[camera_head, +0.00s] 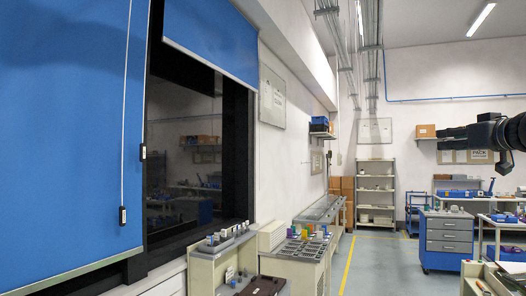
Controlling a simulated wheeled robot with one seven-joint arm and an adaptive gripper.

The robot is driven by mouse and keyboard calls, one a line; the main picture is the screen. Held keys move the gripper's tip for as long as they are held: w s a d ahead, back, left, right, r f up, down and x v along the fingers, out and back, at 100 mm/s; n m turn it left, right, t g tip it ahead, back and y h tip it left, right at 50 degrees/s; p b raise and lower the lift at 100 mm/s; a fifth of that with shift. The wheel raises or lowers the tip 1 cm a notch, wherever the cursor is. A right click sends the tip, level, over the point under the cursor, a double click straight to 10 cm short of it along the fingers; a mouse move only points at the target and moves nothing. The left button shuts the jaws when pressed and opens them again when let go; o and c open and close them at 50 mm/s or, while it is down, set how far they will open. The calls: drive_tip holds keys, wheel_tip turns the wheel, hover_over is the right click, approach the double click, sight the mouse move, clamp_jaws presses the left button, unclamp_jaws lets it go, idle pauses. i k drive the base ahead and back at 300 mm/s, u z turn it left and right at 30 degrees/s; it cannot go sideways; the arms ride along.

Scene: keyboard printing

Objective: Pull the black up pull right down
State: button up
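A large blue roller blind (60,120) hangs at the left, with a pale bottom bar. A thin white cord runs down its front to a small black pull (122,215) with a light mark near the lower edge. A second small black pull (143,153) with a light mark shows higher up, by the blind's right edge. The marks are too small to read. My dark arm reaches in from the right edge, far from both pulls. My gripper (497,172) seems to be its small dark lower end; its fingers are too small to tell open from shut.
A shorter blue blind (215,38) covers only the top of the dark window (183,150). Low benches with small items (300,248) stand below the wall. A blue-grey drawer cabinet (449,240) stands at the right. The floor (385,265) between is clear.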

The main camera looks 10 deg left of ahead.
sight(142, 146)
drive_tip(key=z, duration=1.6)
drive_tip(key=k, duration=1.85)
drive_tip(key=u, duration=2.4)
drive_tip(key=i, duration=1.7)
